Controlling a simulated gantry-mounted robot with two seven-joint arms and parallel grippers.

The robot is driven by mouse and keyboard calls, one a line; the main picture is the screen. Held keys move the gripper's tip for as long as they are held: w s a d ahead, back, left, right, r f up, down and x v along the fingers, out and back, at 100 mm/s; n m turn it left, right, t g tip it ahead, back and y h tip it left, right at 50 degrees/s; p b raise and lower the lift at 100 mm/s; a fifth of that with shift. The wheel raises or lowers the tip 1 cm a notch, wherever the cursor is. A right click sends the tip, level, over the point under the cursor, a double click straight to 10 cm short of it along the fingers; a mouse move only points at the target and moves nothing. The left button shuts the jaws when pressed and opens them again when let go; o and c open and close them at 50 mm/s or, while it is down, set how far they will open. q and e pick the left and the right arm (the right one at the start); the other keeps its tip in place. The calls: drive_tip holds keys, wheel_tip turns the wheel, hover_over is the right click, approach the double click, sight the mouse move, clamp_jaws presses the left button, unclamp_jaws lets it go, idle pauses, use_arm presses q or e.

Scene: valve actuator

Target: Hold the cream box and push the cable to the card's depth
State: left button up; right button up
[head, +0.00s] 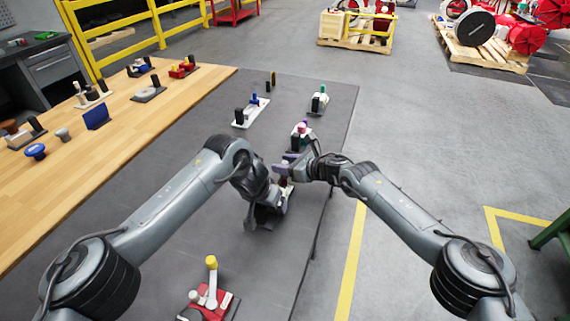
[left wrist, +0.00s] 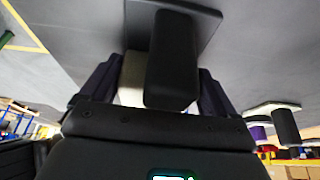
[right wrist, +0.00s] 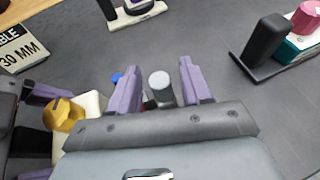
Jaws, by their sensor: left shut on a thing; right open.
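The cream box (right wrist: 92,108) shows in the right wrist view with a gold knob (right wrist: 63,115) on it. It also shows in the left wrist view (left wrist: 132,75), partly hidden behind a black block (left wrist: 173,60). My left gripper (left wrist: 155,90) is shut on the cream box, its purple fingers on both sides. My right gripper (right wrist: 162,85) is open. A grey round-ended piece (right wrist: 160,84), which may be the cable's end, shows between its fingers, with a small blue piece (right wrist: 117,78) beside it. Contact cannot be told. The card (right wrist: 22,50) reads "30 MM".
Other fixtures stand on the dark mat: a white one (head: 250,112), a green-and-black one (head: 318,100) and a red one with a yellow knob (head: 210,290). A wooden bench top (head: 130,140) with several parts lies left. The mat's middle left is clear.

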clamp_jaws()
idle(0.4)
drive_tip(key=shift+s+a, duration=0.35)
drive_tip(key=shift+s, duration=0.35)
drive_tip(key=shift+s+a, duration=0.35)
drive_tip(key=shift+s, duration=0.35)
unclamp_jaws()
drive_tip(key=shift+d, duration=0.15)
